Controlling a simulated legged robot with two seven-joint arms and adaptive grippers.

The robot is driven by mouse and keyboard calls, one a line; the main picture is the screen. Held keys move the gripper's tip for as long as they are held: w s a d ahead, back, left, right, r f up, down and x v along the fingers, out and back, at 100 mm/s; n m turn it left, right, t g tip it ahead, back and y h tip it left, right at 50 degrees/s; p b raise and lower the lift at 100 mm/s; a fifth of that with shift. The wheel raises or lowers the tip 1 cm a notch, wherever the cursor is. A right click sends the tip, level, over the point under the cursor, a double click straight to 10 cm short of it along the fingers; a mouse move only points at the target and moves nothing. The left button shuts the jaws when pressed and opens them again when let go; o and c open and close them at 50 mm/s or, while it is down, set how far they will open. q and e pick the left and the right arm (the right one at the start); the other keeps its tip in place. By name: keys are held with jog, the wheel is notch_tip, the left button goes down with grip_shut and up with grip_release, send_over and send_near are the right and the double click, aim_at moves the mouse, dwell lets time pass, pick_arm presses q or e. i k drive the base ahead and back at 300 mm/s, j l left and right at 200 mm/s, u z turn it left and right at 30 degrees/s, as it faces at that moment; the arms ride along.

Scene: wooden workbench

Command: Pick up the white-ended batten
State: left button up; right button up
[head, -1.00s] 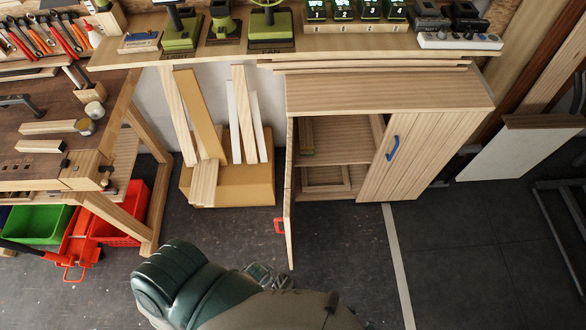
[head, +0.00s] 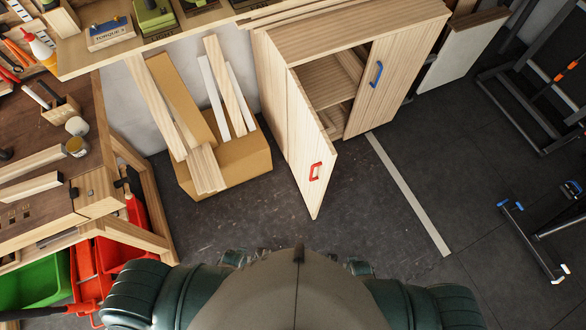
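Several battens stand and lean in a cardboard box (head: 240,168) between the bench and the cabinet. A long wood-coloured batten (head: 155,103) leans on the left beside a broad tan board (head: 178,98). A short pale piece (head: 205,170) sits at the box's front. Behind it stand a white strip (head: 213,98), a wood-coloured batten (head: 226,85) and a second white strip (head: 241,97). I cannot tell for sure which one is the white-ended batten; lower ends are hidden in the box. Neither gripper can be made out; my own body fills the bottom of the view.
A wooden cabinet (head: 350,22) stands right of the box. Its door with a red handle (head: 315,171) hangs open toward me. The workbench (head: 95,190) and red bin (head: 125,240) are at left. Dark floor (head: 250,222) before the box is clear.

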aim_at(28, 164)
jog(key=u, duration=2.35)
jog(key=i+l+z, duration=0.15)
jog(key=z, duration=0.3)
jog(key=i+j, duration=0.05)
jog(key=i, duration=0.05)
